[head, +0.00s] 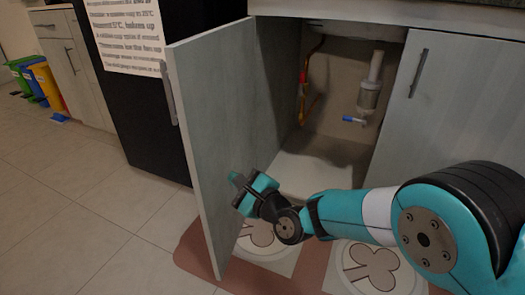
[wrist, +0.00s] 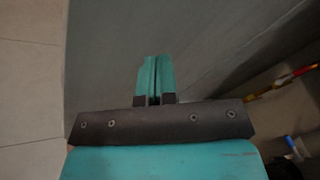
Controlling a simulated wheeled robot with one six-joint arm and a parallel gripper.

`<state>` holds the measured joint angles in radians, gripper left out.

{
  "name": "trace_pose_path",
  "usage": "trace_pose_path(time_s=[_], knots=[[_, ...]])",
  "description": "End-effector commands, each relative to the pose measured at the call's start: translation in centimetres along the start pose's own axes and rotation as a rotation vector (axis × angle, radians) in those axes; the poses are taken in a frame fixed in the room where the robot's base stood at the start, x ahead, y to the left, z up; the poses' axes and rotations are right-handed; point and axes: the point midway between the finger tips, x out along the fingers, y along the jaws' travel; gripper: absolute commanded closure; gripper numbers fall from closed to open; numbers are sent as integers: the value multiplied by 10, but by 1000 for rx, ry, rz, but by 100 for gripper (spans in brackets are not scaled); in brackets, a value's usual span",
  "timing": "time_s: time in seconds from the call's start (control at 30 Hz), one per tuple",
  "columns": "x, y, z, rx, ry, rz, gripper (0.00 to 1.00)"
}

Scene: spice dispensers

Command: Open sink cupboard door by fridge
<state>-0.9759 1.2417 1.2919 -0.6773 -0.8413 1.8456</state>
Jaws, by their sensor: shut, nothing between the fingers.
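The sink cupboard door (head: 212,130) by the fridge stands wide open, swung out toward me. Its handle (head: 169,93) is on the outer face near the free edge. My gripper (head: 238,182) is shut and empty, at the inner side of the open door. In the wrist view, my gripper (wrist: 155,75) points along the door's inner face (wrist: 110,50). I cannot tell whether the fingertips touch the door. The cupboard inside (head: 325,140) shows a white drain trap and pipes.
The black fridge (head: 145,75) stands left of the door. The other cupboard door (head: 455,110), at right, is closed. A patterned mat (head: 190,250) lies on the floor below. Colored bins (head: 45,85) stand far left. The tiled floor at left is clear.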

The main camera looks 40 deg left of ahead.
Motion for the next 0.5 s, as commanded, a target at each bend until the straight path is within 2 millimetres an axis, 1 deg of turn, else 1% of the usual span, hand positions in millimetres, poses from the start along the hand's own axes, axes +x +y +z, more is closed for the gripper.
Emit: trace_pose_path(time_s=[0.1, 0.5], knots=[[-13, -1, 0, 2, 3, 0, 100], [-56, 0, -2, 2, 3, -1, 100]])
